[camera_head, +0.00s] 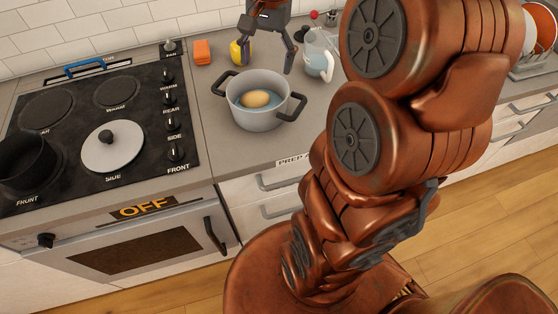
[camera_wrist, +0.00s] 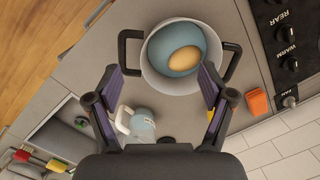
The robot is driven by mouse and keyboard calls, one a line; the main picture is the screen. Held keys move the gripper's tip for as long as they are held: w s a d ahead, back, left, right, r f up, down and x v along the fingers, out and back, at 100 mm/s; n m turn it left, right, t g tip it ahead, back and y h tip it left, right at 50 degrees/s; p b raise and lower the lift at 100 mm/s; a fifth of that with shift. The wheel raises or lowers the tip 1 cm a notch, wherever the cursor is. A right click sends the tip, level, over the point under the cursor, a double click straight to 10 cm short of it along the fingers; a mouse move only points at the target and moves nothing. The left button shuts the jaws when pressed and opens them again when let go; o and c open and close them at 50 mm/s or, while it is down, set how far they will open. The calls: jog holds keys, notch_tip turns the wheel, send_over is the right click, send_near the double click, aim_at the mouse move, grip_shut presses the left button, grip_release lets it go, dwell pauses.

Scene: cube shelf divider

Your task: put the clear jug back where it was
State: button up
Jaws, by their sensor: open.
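The clear jug (camera_head: 319,60) stands upright on the grey counter behind and right of the pot, its pale handle showing. It also shows in the wrist view (camera_wrist: 140,124), close to my left finger in that picture. My gripper (camera_head: 266,66) points down over the counter behind the pot. Its fingers are wide apart, with nothing held between them; they also show in the wrist view (camera_wrist: 160,82). The jug is just right of my gripper in the head view, and I cannot tell whether a finger touches it.
A two-handled pot (camera_head: 257,115) with bluish liquid and a yellowish oval thing stands in front. A yellow object (camera_head: 236,53) and orange block (camera_head: 202,52) are left of my gripper. The black stovetop (camera_head: 60,120) is left, a dish rack (camera_head: 532,65) far right.

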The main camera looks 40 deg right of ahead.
jog(key=s+a+f+n, duration=0.5)
jog(key=s+a, duration=0.1)
jog(key=s, duration=0.4)
jog(key=s+a+f+n+g+h, duration=0.1)
jog(key=s+a+f+n, duration=0.4)
jog(key=s, duration=0.5)
jog(key=shift+a+n, duration=0.5)
jog(key=shift+a, duration=0.05)
dwell(0.6)
